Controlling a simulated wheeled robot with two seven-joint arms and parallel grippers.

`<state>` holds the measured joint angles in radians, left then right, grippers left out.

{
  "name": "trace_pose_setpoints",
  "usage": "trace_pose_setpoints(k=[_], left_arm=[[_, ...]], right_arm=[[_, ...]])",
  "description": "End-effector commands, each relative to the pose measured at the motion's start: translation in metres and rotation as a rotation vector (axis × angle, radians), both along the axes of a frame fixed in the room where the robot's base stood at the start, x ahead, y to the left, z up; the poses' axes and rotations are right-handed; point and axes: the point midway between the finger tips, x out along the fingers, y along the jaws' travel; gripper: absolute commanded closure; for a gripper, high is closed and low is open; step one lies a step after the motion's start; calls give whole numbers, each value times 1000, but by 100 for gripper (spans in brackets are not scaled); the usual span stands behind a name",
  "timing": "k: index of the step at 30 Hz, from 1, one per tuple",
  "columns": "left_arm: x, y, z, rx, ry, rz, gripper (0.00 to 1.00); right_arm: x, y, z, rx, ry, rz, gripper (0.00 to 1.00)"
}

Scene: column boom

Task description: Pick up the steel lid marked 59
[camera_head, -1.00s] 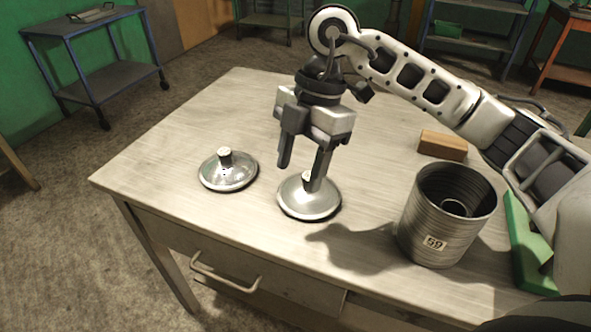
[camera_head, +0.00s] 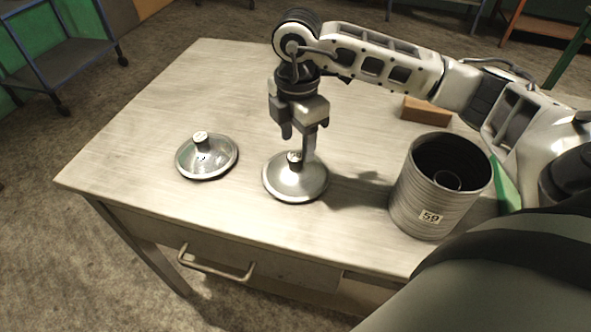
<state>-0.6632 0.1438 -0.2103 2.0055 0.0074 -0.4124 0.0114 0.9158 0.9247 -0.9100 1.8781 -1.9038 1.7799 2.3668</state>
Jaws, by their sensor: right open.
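Two round steel lids with knobs lie on the table. One lid (camera_head: 282,184) is in the middle, under my right gripper, and seems to carry a small mark on its knob that I cannot read surely. The other lid (camera_head: 207,163), with small holes, lies to its left; its knob has a pale top, also unreadable. My right gripper (camera_head: 297,146) is open and points down, with its fingertips close to the middle lid's knob. One finger partly covers the lid; I cannot tell whether it touches. My left gripper is out of view.
A ribbed steel pot (camera_head: 408,205) marked 59 stands open to the right of the middle lid. A wooden block (camera_head: 426,111) lies behind it, and a green item (camera_head: 507,187) is partly hidden at right. The table (camera_head: 130,150) is clear at left.

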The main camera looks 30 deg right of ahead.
Motion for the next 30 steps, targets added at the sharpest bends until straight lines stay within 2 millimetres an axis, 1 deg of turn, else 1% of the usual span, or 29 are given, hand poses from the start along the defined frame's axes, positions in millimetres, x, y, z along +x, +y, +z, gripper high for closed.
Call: trace_pose_setpoints(k=[5, 6, 9, 12, 18, 20, 21, 24, 30], left_arm=[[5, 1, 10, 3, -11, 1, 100], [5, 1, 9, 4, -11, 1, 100], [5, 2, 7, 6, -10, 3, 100], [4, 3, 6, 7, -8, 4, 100], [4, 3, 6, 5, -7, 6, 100], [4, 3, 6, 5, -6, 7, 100], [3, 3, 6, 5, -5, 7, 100], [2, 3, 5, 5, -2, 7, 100], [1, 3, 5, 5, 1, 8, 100]], right_arm=[[0, 2, -24, -1, 7, 0, 46], [0, 3, -31, -1, 6, 0, 46], [0, 2, -43, 0, 4, 0, 46], [0, 2, -48, 0, 3, 1, 46], [1, 3, -49, 0, 2, 1, 46], [1, 3, -49, 0, 2, 1, 63], [1, 3, -49, 0, 2, 1, 74], [1, 3, -49, 0, 2, 1, 100], [1, 3, -48, 1, 0, 1, 100]])
